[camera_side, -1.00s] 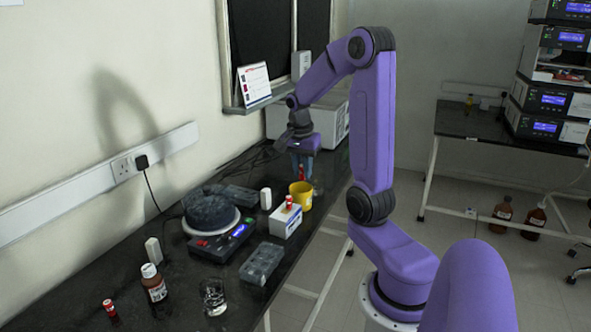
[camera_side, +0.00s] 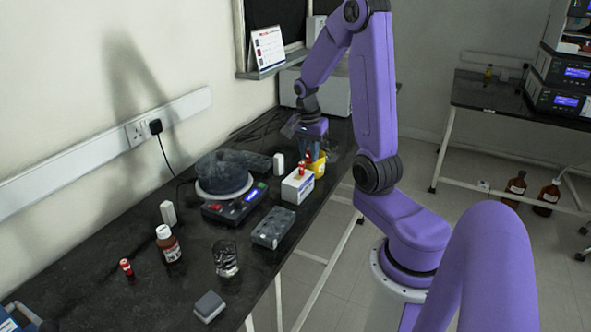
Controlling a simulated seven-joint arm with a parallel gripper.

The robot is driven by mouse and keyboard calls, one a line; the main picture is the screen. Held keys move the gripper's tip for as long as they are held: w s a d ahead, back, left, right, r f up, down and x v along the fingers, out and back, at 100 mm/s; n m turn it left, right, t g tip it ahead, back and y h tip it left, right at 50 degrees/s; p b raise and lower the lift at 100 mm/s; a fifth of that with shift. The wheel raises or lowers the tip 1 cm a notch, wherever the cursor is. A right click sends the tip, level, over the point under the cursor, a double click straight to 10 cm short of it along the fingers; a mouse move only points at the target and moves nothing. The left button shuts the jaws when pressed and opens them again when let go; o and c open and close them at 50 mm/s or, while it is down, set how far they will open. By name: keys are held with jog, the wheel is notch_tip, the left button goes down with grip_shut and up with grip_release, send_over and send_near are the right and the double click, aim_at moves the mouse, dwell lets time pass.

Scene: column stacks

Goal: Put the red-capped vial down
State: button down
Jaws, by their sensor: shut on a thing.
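My gripper (camera_side: 309,153) points down over the bench, at the yellow cup and the white box. It is shut on a red-capped vial (camera_side: 308,158), which shows only as a small red patch between the fingers. The yellow cup (camera_side: 318,166) is just behind and below the fingertips. Another red-topped vial (camera_side: 302,169) stands at the white box (camera_side: 297,188), close in front of the gripper in the picture. A further red-capped vial (camera_side: 126,268) stands alone at the near left of the bench. Whether the held vial touches anything is too small to tell.
A stirrer-like device (camera_side: 226,200) with a round top stands left of the box. A grey rack (camera_side: 272,228), a glass beaker (camera_side: 226,259), a brown bottle (camera_side: 168,244) and a grey block (camera_side: 209,307) stand nearer. Bare black bench (camera_side: 85,270) lies at the left.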

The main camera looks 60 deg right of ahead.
jog(key=w+d+f, duration=0.1)
jog(key=w+f, duration=0.1)
jog(key=w+d+f, duration=0.3)
jog(key=w+f, duration=0.1)
jog(key=shift+w+d+f, duration=0.15)
jog(key=shift+d, duration=0.25)
jog(key=shift+w+d+f, duration=0.25)
jog(key=shift+w+f, duration=0.1)
jog(key=shift+f, duration=0.1)
jog(key=shift+w+d+f, duration=0.2)
jog(key=shift+w+f, duration=0.1)
jog(key=shift+f, duration=1.55)
jog(key=shift+f, duration=0.1)
jog(key=c, duration=1)
grip_release()
